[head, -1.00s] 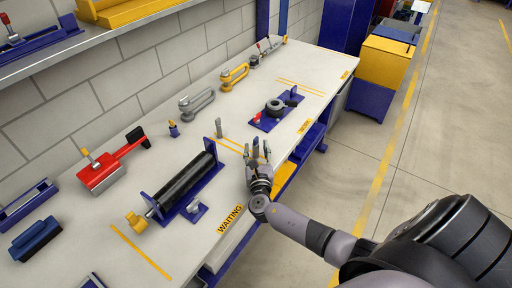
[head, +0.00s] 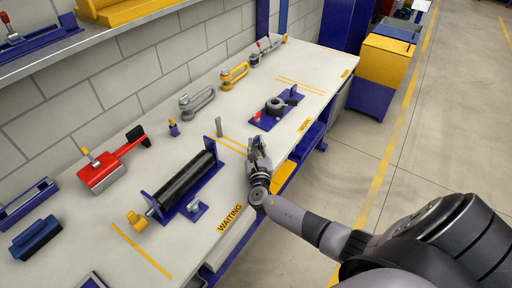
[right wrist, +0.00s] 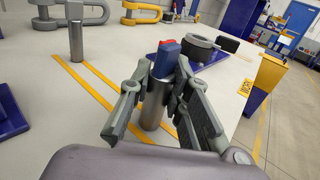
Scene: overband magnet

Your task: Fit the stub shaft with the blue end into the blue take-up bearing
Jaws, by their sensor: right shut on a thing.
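The stub shaft with the blue end (right wrist: 154,105) is a grey upright cylinder with a blue top. My right gripper (right wrist: 160,95) is shut on it, one finger on each side; whether its foot touches the bench I cannot tell. In the head view my right gripper (head: 257,148) is at the bench's front edge, nearer than the blue base plate (head: 264,124), and mostly hides the shaft. The plate carries a dark round ring (head: 275,106), also in the right wrist view (right wrist: 203,46), and a red part. I cannot tell for sure which part is the blue take-up bearing.
Another grey shaft (head: 219,127) stands on the bench. A black roller (head: 182,185) in blue brackets lies at the left. A grey shackle-like part (head: 196,103) and a yellow one (head: 234,76) lie near the wall. The bench between gripper and plate looks clear.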

